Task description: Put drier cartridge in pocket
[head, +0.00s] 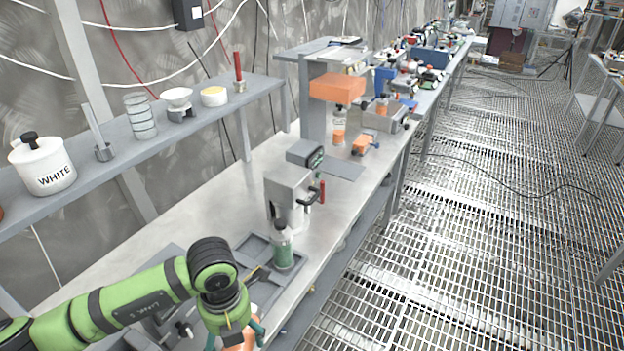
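My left gripper (236,335) is at the bottom of the head view, pointing down, at the near end of the bench. Its teal fingers are spread to either side of an orange object (240,343); the frame edge cuts it off, so I cannot tell whether they grip it. The tray's recesses may include the pocket; my arm hides part of that area. My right gripper is not in view.
A grey device with a red handle (288,190) stands behind the green cylinder. A shelf (205,122) along the wall holds a white pot (42,163) and several vessels. Bare bench (195,215) lies left of the tray. The grated floor (470,260) is at right.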

